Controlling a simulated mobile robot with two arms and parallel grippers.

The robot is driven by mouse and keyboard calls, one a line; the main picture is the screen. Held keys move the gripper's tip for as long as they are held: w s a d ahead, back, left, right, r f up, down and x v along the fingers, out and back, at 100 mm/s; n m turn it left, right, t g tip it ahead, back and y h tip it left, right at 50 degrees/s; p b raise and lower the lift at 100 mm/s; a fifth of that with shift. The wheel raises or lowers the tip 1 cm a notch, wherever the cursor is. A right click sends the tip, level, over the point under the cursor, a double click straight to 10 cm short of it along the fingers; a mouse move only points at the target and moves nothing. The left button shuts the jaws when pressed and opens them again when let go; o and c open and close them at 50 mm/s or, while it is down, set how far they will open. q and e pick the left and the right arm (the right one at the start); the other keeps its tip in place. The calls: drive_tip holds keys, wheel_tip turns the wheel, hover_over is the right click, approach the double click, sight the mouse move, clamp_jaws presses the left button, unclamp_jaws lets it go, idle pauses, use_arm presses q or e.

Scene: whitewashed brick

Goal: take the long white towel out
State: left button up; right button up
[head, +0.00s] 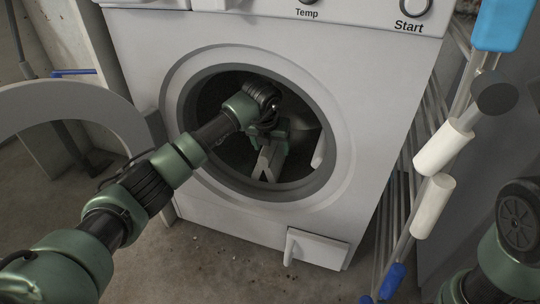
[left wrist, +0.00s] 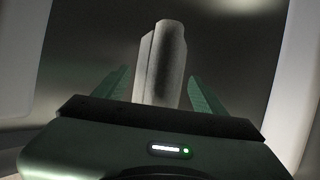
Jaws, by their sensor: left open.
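The white towel (left wrist: 164,65) shows in the left wrist view as a pale, upright, folded or rolled shape between the two green fingers of my left gripper (left wrist: 158,78). The fingers are apart, with a gap visible on each side of the towel. In the head view my left arm reaches through the round opening of the washing machine (head: 225,215), and the left gripper (head: 268,168) is inside the dark drum, pointing down. Pale strips show at the fingers there; I cannot tell towel from finger. My right gripper is not in view, only part of that arm at lower right.
The machine's round door (head: 75,97) stands open at the left. A small flap (head: 318,248) is open at the machine's lower front. A drying rack with white and blue parts (head: 433,205) stands close on the right. The drum rim surrounds my left arm.

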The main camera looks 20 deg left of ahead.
use_arm(q)
drive_tip(key=shift+f, duration=0.2)
idle(0.3)
clamp_jaws()
drive_tip(key=shift+w+r, duration=0.1)
drive_tip(key=shift+r, duration=0.05)
